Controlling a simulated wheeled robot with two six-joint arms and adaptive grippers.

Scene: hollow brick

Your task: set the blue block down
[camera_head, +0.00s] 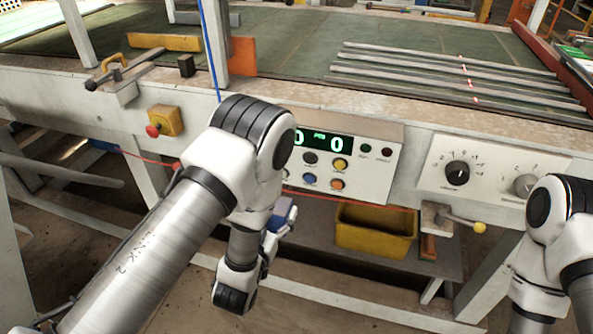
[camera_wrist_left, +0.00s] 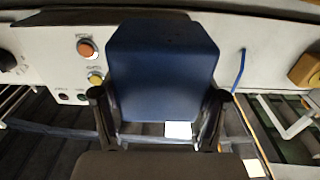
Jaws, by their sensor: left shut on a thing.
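The blue block (camera_wrist_left: 160,75) fills the middle of the left wrist view, held between the two dark fingers of my left gripper (camera_wrist_left: 160,118). In the head view my left arm reaches in from the lower left, and its gripper (camera_head: 283,214) is mostly hidden behind my wrist. A small blue part of the block (camera_head: 276,223) shows there, in front of the machine and below the control panel. My right arm shows at the lower right of the head view, but its gripper is out of sight.
A control panel (camera_head: 372,160) with a green display and coloured buttons is on the machine's front. A yellow bin (camera_head: 375,238) stands on a lower shelf (camera_head: 440,262). The green bed (camera_head: 300,50) above carries several metal strips at right and an orange plate (camera_head: 243,56).

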